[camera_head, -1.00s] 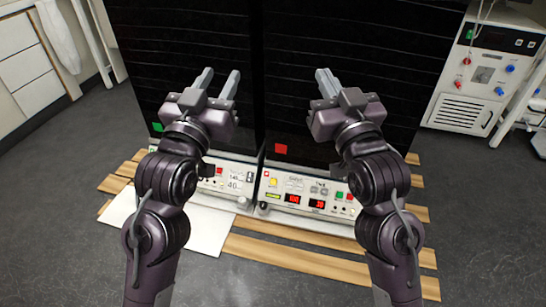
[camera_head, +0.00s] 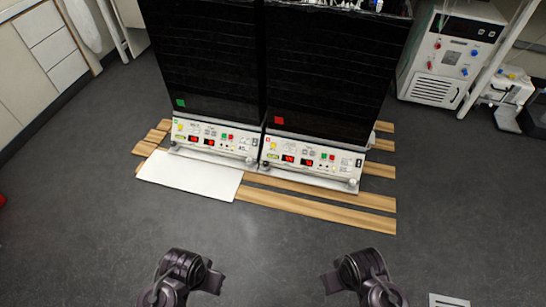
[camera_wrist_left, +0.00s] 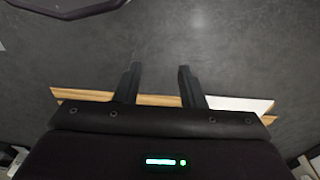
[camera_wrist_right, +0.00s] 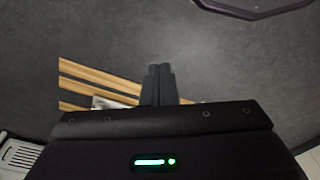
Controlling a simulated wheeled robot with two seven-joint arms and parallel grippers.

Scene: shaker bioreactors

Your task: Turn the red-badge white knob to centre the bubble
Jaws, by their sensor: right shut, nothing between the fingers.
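Two black-covered shaker units stand side by side. The right unit bears a red badge (camera_head: 279,121) on its cover, above a white control panel (camera_head: 312,158). The bubble is too small to make out. My left gripper (camera_wrist_left: 159,70) is open and empty in the left wrist view. My right gripper (camera_wrist_right: 160,68) is shut and empty in the right wrist view. Neither gripper touches a knob; only my arms show at the head view's bottom edge.
The left unit has a green badge (camera_head: 180,103). The units stand on wooden slats (camera_head: 320,212), with a white board (camera_head: 188,177) in front of the left unit. A white machine (camera_head: 450,55) stands back right. Grey floor lies open in front of the slats.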

